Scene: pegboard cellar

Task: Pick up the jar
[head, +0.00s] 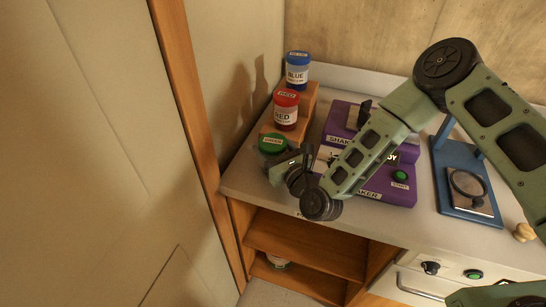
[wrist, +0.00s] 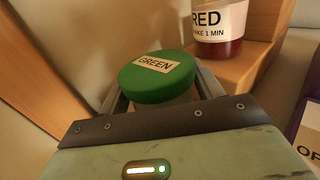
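A jar with a green lid marked GREEN (head: 272,143) stands at the left end of the worktop, below the stepped wooden stand. In the wrist view the green-lidded jar (wrist: 158,76) is close ahead, with its pale body mostly hidden below the lid. My gripper (wrist: 160,92) is open, with one finger on each side of the jar; I cannot tell whether either touches it. In the head view my gripper (head: 285,163) is low beside the jar. A red-lidded jar (head: 286,110) and a blue-lidded jar (head: 297,70) stand on the stand's steps.
The wooden stand (head: 309,101) rises right behind the green-lidded jar. A purple shaker (head: 398,190) is to the right, partly behind my arm. A blue device (head: 455,206) stands farther right. A wall and wooden post (head: 190,95) bound the left. A small container (head: 277,262) sits on the lower shelf.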

